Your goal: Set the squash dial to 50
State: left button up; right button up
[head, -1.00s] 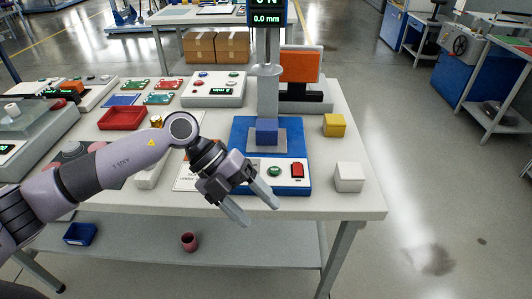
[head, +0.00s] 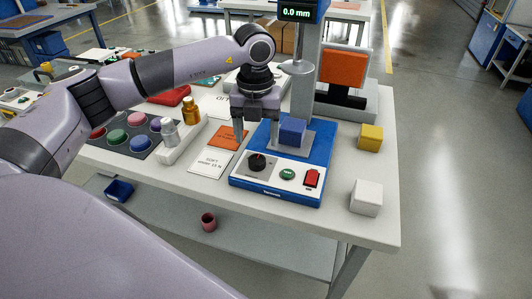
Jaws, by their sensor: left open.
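The black dial (head: 257,162) sits on the light front panel of the blue press machine (head: 240,188), at the panel's left end. I cannot read its setting. A green button (head: 287,174) and a red switch (head: 312,178) are to its right. My left gripper (head: 256,141) is open and empty, pointing down, with its fingertips just behind and above the dial in the picture. I see no clear contact with the dial. A blue cube (head: 292,131) sits on the machine's grey plate under the press head. The display (head: 297,12) above reads 0.0 mm. My right gripper is not in view.
A yellow cube (head: 370,138) and a white cube (head: 366,197) stand right of the machine. Paper cards (head: 212,163), a holder with silver and gold weights (head: 191,111), and a tray of coloured discs (head: 137,143) lie left. The table's front edge is close.

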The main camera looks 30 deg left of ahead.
aim_at(257, 159)
pick_arm(q)
notch_tip(257, 159, down, 7)
jog(key=shift+s+r+p, duration=0.1)
jog(key=shift+r+p, duration=0.1)
jog(key=shift+p, duration=0.2)
jog(key=c, duration=1.1)
